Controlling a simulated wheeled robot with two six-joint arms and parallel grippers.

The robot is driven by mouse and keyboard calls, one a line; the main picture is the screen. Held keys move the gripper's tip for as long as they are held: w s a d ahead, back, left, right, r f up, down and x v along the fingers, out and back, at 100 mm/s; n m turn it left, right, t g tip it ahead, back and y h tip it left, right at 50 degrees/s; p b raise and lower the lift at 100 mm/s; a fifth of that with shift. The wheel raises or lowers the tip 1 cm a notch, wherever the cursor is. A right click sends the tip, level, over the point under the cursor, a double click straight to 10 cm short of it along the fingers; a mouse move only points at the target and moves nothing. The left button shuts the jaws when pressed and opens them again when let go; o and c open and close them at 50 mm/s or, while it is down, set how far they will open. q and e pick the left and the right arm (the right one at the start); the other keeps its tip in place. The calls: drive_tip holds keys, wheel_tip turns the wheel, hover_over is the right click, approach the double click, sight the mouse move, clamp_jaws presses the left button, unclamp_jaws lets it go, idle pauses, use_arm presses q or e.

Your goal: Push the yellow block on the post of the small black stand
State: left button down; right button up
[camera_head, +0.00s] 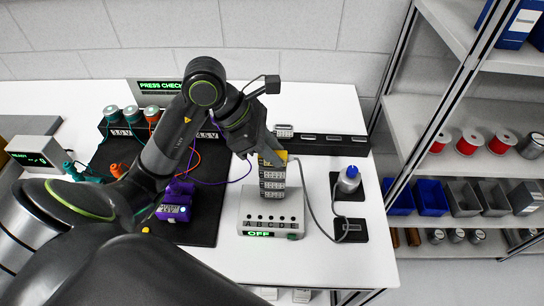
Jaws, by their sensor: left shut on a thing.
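My left gripper (268,148) reaches in over the white box with the "OFF" display. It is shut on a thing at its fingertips. A small yellow patch (279,156) shows right at the fingertips and looks like the yellow block, mostly covered by the gripper. Just below it in the picture is a grey banded stack (272,180) on the white box (255,222); I cannot tell whether the yellow part touches it. I cannot make out the small black stand or its post for certain. My right gripper is not in view.
A blue-capped bottle (349,178) stands on a black pad at the right. A cable runs to a grey part on another black pad (352,238). A purple device (176,202) and reels (131,114) are at the left. The table's front right is clear.

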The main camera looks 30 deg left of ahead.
use_arm(q)
drive_tip(key=shift+r+p, duration=1.15)
drive_tip(key=shift+r, duration=1.05)
